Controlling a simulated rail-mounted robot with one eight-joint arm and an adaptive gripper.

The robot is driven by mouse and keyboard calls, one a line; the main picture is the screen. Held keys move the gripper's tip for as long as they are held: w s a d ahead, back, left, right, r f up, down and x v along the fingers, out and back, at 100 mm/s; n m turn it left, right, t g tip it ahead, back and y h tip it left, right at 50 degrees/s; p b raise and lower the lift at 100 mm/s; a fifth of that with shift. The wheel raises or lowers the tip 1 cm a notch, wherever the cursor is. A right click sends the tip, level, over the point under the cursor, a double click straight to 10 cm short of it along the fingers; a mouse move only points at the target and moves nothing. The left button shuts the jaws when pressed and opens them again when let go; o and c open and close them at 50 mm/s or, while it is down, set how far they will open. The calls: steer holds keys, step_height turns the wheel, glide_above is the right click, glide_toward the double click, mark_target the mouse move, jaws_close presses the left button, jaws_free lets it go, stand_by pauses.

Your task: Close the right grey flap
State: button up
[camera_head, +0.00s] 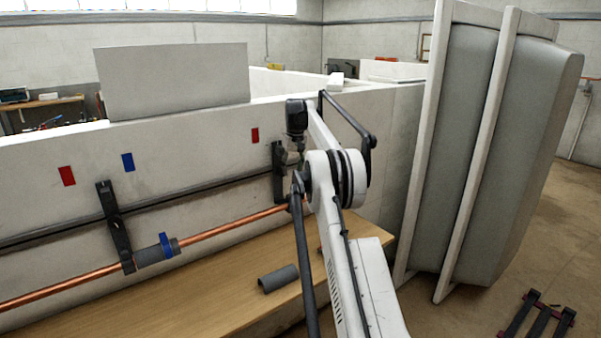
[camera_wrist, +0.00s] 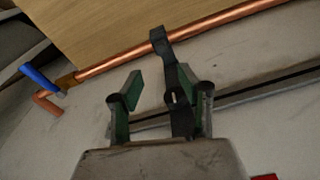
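No part is clearly marked as the right grey flap. A flat grey panel (camera_head: 172,82) stands upright on top of the wall at the left. Two tall grey padded panels stand at the right; the rightmost one (camera_head: 525,150) is upright, slightly tilted. My gripper (camera_wrist: 165,98) is open, its fingers apart, facing the wall. A dark bracket (camera_wrist: 181,95) on the copper pipe shows between and beyond the fingers; contact cannot be told. In the head view the right bracket (camera_head: 279,172) is beside my wrist, and my arm hides most of the gripper.
The copper pipe (camera_head: 235,227) runs along the wall above a wooden ledge (camera_head: 170,305). A left bracket (camera_head: 115,228) and a grey sleeve with a blue band (camera_head: 157,252) sit on it. A loose grey sleeve (camera_head: 278,279) lies on the ledge. A blue-handled fitting (camera_wrist: 40,78) shows in the wrist view.

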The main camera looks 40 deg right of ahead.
mark_target(291, 196)
steer(key=f+n, duration=0.1)
steer(key=f, duration=0.3)
steer(key=w+f, duration=0.1)
steer(key=f, duration=0.2)
steer(key=f+n, duration=0.1)
steer(key=f, duration=0.3)
steer(key=shift+w+f+n, duration=0.2)
steer(key=shift+f+n, duration=0.1)
steer(key=shift+d+f, duration=0.1)
steer(key=shift+f, duration=0.3)
steer(key=shift+s+r, duration=0.1)
steer(key=shift+s, duration=0.05)
steer(key=shift+s+t, duration=0.25)
steer(key=shift+t, duration=0.4)
steer(key=shift+s+t, duration=0.25)
steer(key=shift+t, duration=0.4)
steer(key=shift+s+r, duration=0.1)
steer(key=shift+r, duration=0.2)
steer(key=b+v, duration=0.1)
steer(key=v, duration=1.2)
steer(key=shift+s+a, duration=0.2)
steer(key=shift+a, duration=0.1)
